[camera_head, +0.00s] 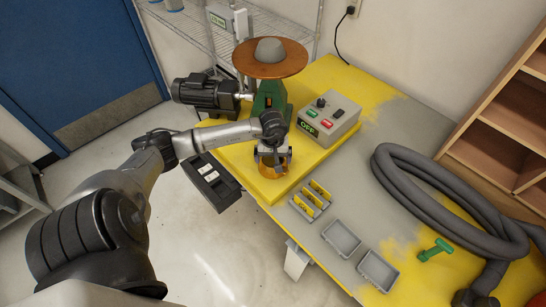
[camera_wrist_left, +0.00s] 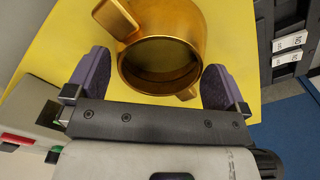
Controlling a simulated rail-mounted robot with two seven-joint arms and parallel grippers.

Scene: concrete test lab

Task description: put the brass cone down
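The brass piece that fits the cone is a gold-coloured hollow body with an open round end and a lug at upper left, in the left wrist view (camera_wrist_left: 190,30). In the head view it shows small and orange (camera_head: 275,166), partly hidden by my gripper, over the yellow board (camera_head: 225,150). My left gripper (camera_wrist_left: 157,78) has its two purple fingers wide apart on either side of it. A narrow gap shows at the left finger; contact at the right finger is unclear. The gripper also shows in the head view (camera_head: 271,157). My right gripper is not in view.
A grey control box (camera_head: 328,117) and a green stand with a brown disc (camera_head: 270,58) are close behind. A black motor (camera_head: 206,93) is at left. Small grey trays (camera_head: 342,238) are in front. A grey hose (camera_head: 425,195) and a green T-shaped piece (camera_head: 434,250) lie to the right.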

